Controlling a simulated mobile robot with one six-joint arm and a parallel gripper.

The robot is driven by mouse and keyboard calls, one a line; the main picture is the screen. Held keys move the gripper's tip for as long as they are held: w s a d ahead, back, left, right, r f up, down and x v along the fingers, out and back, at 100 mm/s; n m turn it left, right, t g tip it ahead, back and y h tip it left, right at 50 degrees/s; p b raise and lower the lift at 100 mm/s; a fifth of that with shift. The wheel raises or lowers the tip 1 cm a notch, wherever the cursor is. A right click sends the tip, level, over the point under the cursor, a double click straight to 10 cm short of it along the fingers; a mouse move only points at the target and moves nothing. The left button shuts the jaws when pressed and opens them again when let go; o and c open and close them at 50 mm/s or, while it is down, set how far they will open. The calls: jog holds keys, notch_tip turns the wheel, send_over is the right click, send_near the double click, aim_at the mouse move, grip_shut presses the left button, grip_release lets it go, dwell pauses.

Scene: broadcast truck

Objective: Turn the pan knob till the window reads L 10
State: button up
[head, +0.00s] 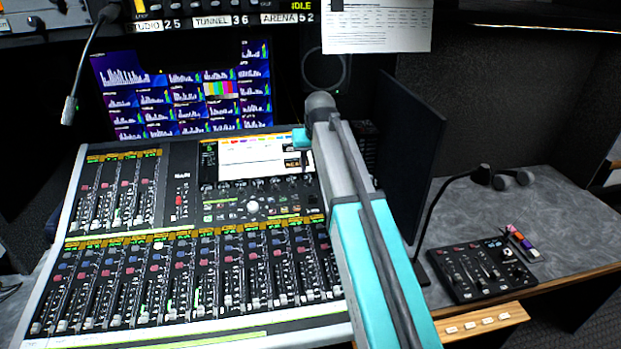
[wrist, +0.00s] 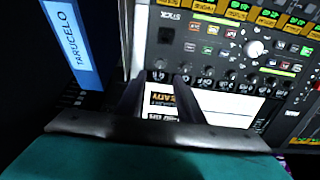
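The mixing console (head: 75,215) fills the left and middle of the head view. A row of small dark knobs (head: 256,184) runs below its bright screen (head: 238,158); they also show in the wrist view (wrist: 208,81). A white round knob (head: 252,207) sits below that row and shows in the wrist view too (wrist: 255,48). Which knob is pan, and any L/R reading, I cannot make out. My gripper is over the console's upper right; in the wrist view its two dark fingers (wrist: 158,88) are apart and empty, above the screen's end with the word READY.
A dark upright panel (head: 412,150) stands right of my arm. A gooseneck microphone (head: 445,190) and small control box (head: 480,268) are on the right desk. Another gooseneck microphone (head: 85,65) hangs at upper left.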

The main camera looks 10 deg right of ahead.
aim_at(310, 181)
jog(key=shift+p+x, duration=0.75)
jog(key=shift+x, duration=3.6)
jog(key=shift+c, duration=0.3)
grip_shut()
